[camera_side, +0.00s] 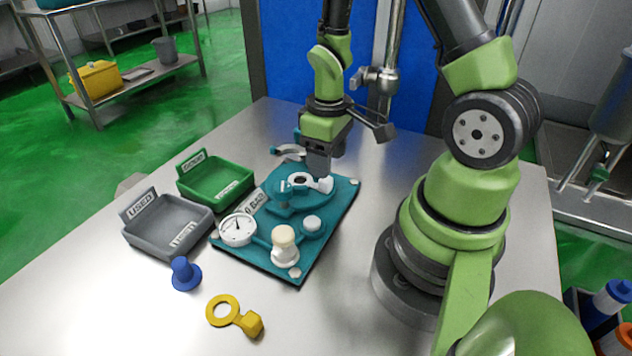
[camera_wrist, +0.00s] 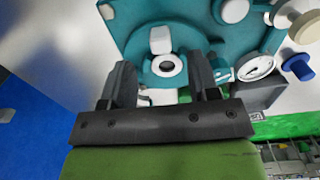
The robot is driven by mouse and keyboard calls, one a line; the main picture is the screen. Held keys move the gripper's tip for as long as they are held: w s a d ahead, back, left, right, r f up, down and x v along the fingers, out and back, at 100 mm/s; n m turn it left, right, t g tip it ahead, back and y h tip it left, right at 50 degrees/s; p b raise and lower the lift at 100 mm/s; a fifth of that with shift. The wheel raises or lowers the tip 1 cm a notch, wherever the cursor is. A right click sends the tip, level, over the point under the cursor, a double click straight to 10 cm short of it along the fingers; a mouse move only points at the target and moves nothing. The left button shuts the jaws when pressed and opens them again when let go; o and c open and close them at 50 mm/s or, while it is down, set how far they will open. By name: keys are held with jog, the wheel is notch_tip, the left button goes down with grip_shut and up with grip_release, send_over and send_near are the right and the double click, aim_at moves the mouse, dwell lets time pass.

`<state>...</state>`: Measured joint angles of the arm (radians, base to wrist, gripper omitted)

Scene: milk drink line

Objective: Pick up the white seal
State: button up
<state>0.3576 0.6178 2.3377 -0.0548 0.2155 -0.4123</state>
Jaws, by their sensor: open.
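A white ring with a dark centre, which looks like the white seal (camera_side: 299,180), lies on the round teal seat of the fixture. It also shows in the wrist view (camera_wrist: 178,67), beside a white block (camera_wrist: 160,40). My gripper (camera_side: 318,168) points down just above the back of the fixture. In the wrist view my gripper (camera_wrist: 162,75) has its two dark fingers wide apart with nothing held between them. The ring appears beyond the gap between the fingertips. I cannot tell the exact height between the fingers and the ring.
The teal plate (camera_side: 258,262) carries a dial gauge (camera_side: 238,230), a cream-topped knob (camera_side: 284,238) and a white cap (camera_side: 312,223). Left are a green tray (camera_side: 238,191) and a grey tray (camera_side: 150,243). A blue plug (camera_side: 184,274) and yellow ring tool (camera_side: 222,309) lie in front.

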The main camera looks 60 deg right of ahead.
aim_at(309, 179)
jog(key=shift+w+f, duration=0.1)
jog(key=shift+f, duration=2.6)
jog(key=c, duration=1)
